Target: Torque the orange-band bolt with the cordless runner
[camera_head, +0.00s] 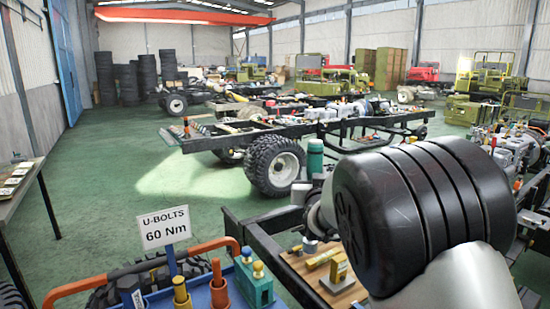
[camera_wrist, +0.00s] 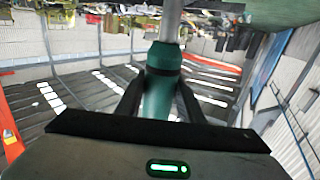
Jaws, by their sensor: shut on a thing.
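In the wrist view my gripper (camera_wrist: 158,100) has its two dark fingers closed on a teal tool (camera_wrist: 163,60), which I take to be the cordless runner. The tool has a dark band, and a grey shaft runs from it to the top of the picture. In the head view my own arm hides the gripper. A teal cylinder (camera_head: 315,157) shows just left of the arm; I cannot tell if it is the held tool. I cannot make out the orange-band bolt in either view.
A blue cart (camera_head: 205,294) with an orange handle holds tools, a teal box (camera_head: 255,285) and a sign (camera_head: 163,228) reading "U-BOLTS 60 Nm". A wooden board (camera_head: 345,290) with small parts lies on the near chassis (camera_head: 262,245). Another wheeled chassis (camera_head: 200,143) stands behind.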

